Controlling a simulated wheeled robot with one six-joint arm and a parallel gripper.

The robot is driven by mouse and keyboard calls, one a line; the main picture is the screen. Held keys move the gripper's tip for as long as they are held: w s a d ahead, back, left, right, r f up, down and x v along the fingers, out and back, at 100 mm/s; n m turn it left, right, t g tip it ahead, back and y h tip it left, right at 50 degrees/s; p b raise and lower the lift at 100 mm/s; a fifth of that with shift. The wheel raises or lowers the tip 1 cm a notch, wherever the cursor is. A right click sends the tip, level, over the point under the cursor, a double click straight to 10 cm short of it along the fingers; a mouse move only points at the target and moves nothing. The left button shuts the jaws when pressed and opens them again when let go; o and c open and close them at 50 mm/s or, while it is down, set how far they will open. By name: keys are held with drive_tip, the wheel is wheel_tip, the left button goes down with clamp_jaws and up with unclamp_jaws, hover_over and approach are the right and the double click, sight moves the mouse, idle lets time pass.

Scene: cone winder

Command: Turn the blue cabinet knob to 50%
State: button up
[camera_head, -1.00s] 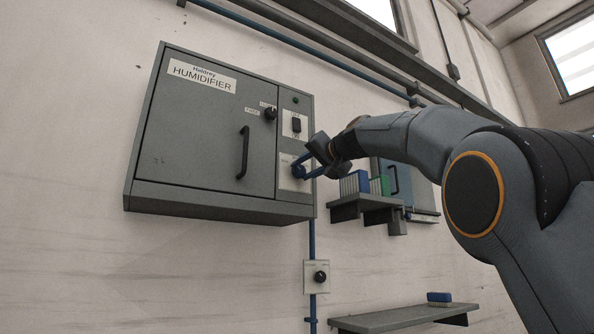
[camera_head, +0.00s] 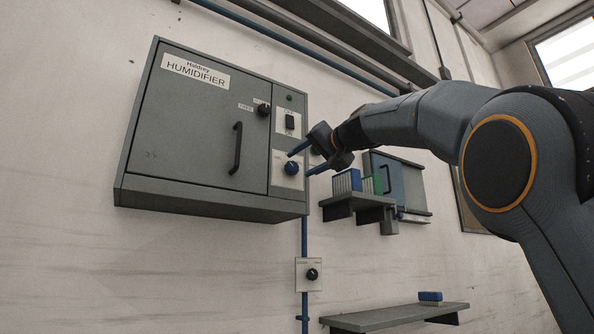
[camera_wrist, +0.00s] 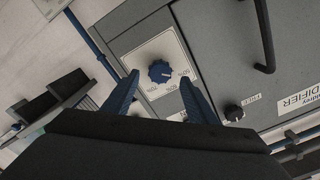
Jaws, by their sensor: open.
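The blue cabinet knob (camera_head: 291,168) sits on a white plate (camera_head: 282,158) at the lower right of the grey humidifier cabinet (camera_head: 200,150). In the wrist view the blue knob (camera_wrist: 160,71) shows with percentage marks around it on its plate. My gripper (camera_head: 299,162) is open, its blue fingers spread, just to the right of the knob and apart from it. In the wrist view the open fingers (camera_wrist: 157,96) point toward the plate, one on each side of the knob, with nothing between them.
A black door knob (camera_head: 264,110), a dark switch (camera_head: 290,122) and a door handle (camera_head: 238,148) are close by on the cabinet. A shelf with blue and green boxes (camera_head: 357,200) is right of it. A wall knob (camera_head: 312,274) is below.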

drive_tip(key=b+v, duration=0.1)
drive_tip(key=v, duration=0.3)
idle(0.5)
drive_tip(key=w+d+f+m+g+h+p, duration=0.1)
drive_tip(key=w+d+f+g+h+p, duration=0.1)
drive_tip(key=f, duration=0.9)
drive_tip(key=w+d+f+g+h+p, duration=0.1)
drive_tip(key=d+f+g+h, duration=0.1)
drive_tip(key=f, duration=0.9)
drive_tip(key=s+d+f+g+h+p, duration=0.15)
drive_tip(key=s+f, duration=0.25)
drive_tip(key=f, duration=0.7)
drive_tip(key=s+d+f+g+h+p, duration=0.1)
drive_tip(key=s+d+f+g+p, duration=0.15)
drive_tip(key=f, duration=0.85)
drive_tip(key=s+d+f+g+h+p, duration=0.1)
drive_tip(key=s+d+f+g, duration=0.1)
drive_tip(key=s+f, duration=0.6)
drive_tip(key=s+d+f+n+g+h+p, duration=0.1)
drive_tip(key=s+d+f+g, duration=0.1)
drive_tip(key=s+f, duration=0.7)
drive_tip(key=s+d+f+g+h+p, duration=0.1)
drive_tip(key=s+f, duration=0.7)
drive_tip(key=s, duration=0.9)
drive_tip(key=d+g+p, duration=0.1)
drive_tip(key=d+g, duration=0.1)
drive_tip(key=d, duration=0.1)
drive_tip(key=shift+s+n, duration=0.35)
drive_tip(key=shift+n, duration=0.05)
